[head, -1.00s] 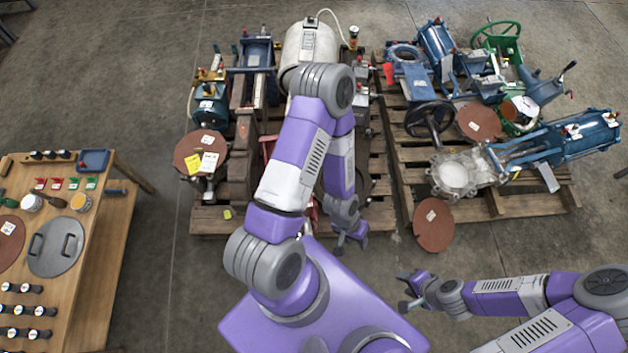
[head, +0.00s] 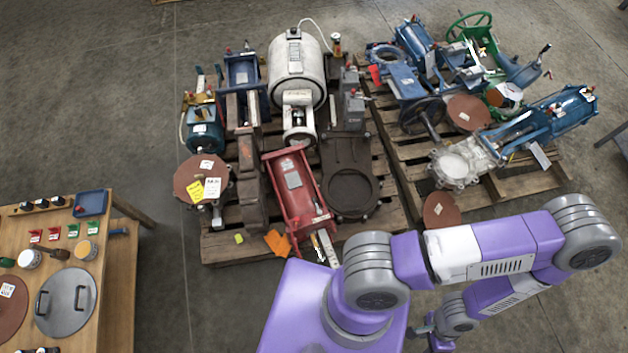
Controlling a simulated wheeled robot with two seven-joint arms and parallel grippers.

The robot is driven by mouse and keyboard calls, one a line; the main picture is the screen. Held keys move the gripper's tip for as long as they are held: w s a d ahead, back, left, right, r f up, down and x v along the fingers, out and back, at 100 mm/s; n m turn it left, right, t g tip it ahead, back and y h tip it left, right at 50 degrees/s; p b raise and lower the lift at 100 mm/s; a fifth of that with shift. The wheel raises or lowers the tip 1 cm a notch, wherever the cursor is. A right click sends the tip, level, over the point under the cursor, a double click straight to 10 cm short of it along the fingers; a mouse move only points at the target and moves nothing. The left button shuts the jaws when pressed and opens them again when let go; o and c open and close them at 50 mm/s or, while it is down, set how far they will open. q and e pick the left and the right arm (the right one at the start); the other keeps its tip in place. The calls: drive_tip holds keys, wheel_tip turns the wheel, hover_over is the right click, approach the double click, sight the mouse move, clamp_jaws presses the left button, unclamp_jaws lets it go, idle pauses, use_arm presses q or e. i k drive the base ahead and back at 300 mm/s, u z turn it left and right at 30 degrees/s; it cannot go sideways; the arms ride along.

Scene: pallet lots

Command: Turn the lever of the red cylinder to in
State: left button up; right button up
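The red cylinder (head: 297,190) lies on the left pallet, its near end at the pallet's front edge. Small fittings and pale tags (head: 322,245) show at its near end. They are too small to tell the lever's setting, and my purple body stands just in front of them. One of my arms, seemingly the left, reaches right across the picture and folds back. Its gripper (head: 430,335) is low, right of the red cylinder and well apart from it. Its dark fingers look spread and empty. My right gripper is out of view.
The left pallet (head: 225,247) also bears a white tank (head: 296,65), a dark plate with a round opening (head: 350,188) and blue machines. A second loaded pallet (head: 400,150) stands at the right. A wooden table (head: 110,265) is at the left. Bare floor lies between table and pallet.

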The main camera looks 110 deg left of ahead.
sight(319, 212)
drive_tip(key=u, duration=0.45)
drive_tip(key=i, duration=0.6)
drive_tip(key=z, duration=5.95)
drive_tip(key=i, duration=0.7)
drive_tip(key=u, duration=0.15)
drive_tip(key=k, duration=0.55)
drive_tip(key=u, duration=0.6)
drive_tip(key=i, duration=0.25)
drive_tip(key=z, duration=1.6)
